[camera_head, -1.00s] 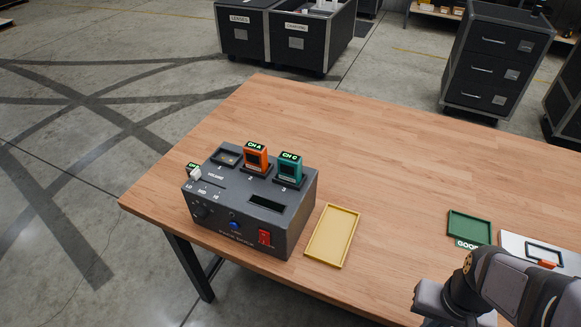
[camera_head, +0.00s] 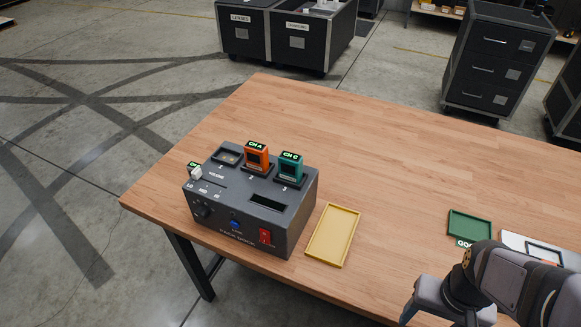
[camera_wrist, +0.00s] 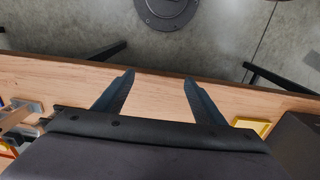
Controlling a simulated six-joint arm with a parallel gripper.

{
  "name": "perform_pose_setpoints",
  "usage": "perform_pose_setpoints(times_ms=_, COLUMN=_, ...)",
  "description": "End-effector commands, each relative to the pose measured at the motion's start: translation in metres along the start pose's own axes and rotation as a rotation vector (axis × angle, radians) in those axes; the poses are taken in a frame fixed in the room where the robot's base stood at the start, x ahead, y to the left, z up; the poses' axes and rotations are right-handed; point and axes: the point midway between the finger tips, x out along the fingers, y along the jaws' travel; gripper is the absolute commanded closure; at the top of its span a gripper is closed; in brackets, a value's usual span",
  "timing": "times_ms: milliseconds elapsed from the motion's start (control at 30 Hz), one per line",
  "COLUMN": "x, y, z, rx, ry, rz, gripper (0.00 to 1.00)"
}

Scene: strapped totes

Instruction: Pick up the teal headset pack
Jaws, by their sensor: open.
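The teal headset pack (camera_head: 290,167) stands upright in slot 3 on top of the dark dock box (camera_head: 250,200), with a "CH C" label at its top. An orange pack (camera_head: 256,157) labelled "CH A" stands in the slot to its left. My gripper's fingers show in the wrist view (camera_wrist: 158,85), spread apart with nothing between them, over the table's edge. In the head view only my arm shows at the lower right, well away from the teal pack. The teal pack is not visible in the wrist view.
A yellow tray (camera_head: 333,209) lies empty right of the dock. A green tray (camera_head: 469,225) and a white panel (camera_head: 533,246) lie farther right, partly behind my arm. The back of the table is clear.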

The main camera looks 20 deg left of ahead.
Motion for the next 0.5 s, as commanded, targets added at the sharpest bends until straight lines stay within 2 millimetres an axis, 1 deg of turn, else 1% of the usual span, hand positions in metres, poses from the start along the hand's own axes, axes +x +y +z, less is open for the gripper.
perform_pose_setpoints(times_ms=67, x=-0.010, y=-0.005, z=-0.013, rx=-0.005, ry=0.007, rz=0.007, gripper=0.36)
perform_pose_setpoints(times_ms=167, x=-0.027, y=-0.017, z=-0.038, rx=-0.011, ry=0.023, rz=0.023, gripper=0.36)
perform_pose_setpoints(times_ms=267, x=-0.050, y=-0.038, z=-0.072, rx=-0.014, ry=0.048, rz=0.044, gripper=0.36)
perform_pose_setpoints(times_ms=300, x=-0.060, y=-0.050, z=-0.087, rx=-0.015, ry=0.061, rz=0.054, gripper=0.36)
perform_pose_setpoints(times_ms=367, x=-0.076, y=-0.070, z=-0.109, rx=-0.012, ry=0.084, rz=0.067, gripper=0.36)
perform_pose_setpoints(times_ms=400, x=-0.087, y=-0.085, z=-0.123, rx=-0.012, ry=0.101, rz=0.075, gripper=0.36)
perform_pose_setpoints(times_ms=467, x=-0.103, y=-0.109, z=-0.142, rx=-0.006, ry=0.128, rz=0.087, gripper=0.36)
perform_pose_setpoints(times_ms=500, x=-0.113, y=-0.127, z=-0.153, rx=-0.002, ry=0.147, rz=0.092, gripper=0.36)
